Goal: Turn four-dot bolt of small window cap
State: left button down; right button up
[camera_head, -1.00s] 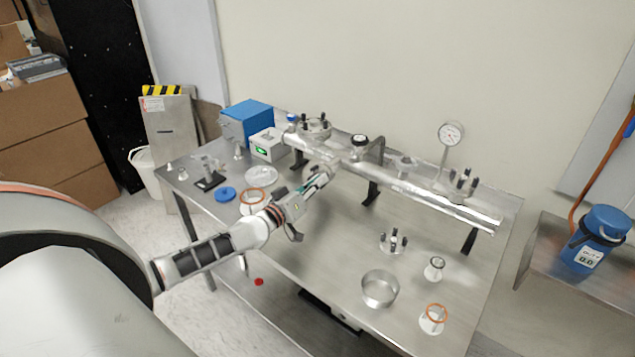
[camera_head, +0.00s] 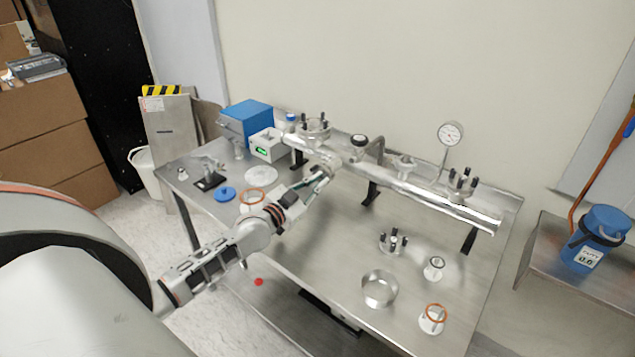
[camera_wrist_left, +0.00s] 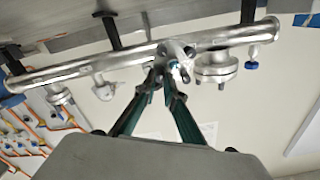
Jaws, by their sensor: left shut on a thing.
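The metal vacuum tube (camera_head: 400,188) runs across the back of the table on black supports. The small window cap (camera_wrist_left: 174,48) is on the tube's side port, with bolts around it; it is small and partly covered by my gripper in the head view. My left gripper (camera_head: 326,172) reaches in from the front left. Its fingers (camera_wrist_left: 163,78) meet at the cap's near edge and are shut on a bolt there. The dots on the bolt are too small to read. My right gripper is not in view.
On the table (camera_head: 330,240), a metal ring (camera_head: 380,289), a bolted flange (camera_head: 392,241) and copper-ringed fittings (camera_head: 433,317) stand at the front right. A gauge (camera_head: 451,134) rises behind the tube. A blue box (camera_head: 247,118) stands at the back left.

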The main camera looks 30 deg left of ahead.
pick_arm(q)
jog(key=shift+m, duration=1.7)
jog(key=c, duration=2.1)
grip_release()
jog(key=s, duration=1.2)
jog(key=shift+a, duration=0.45)
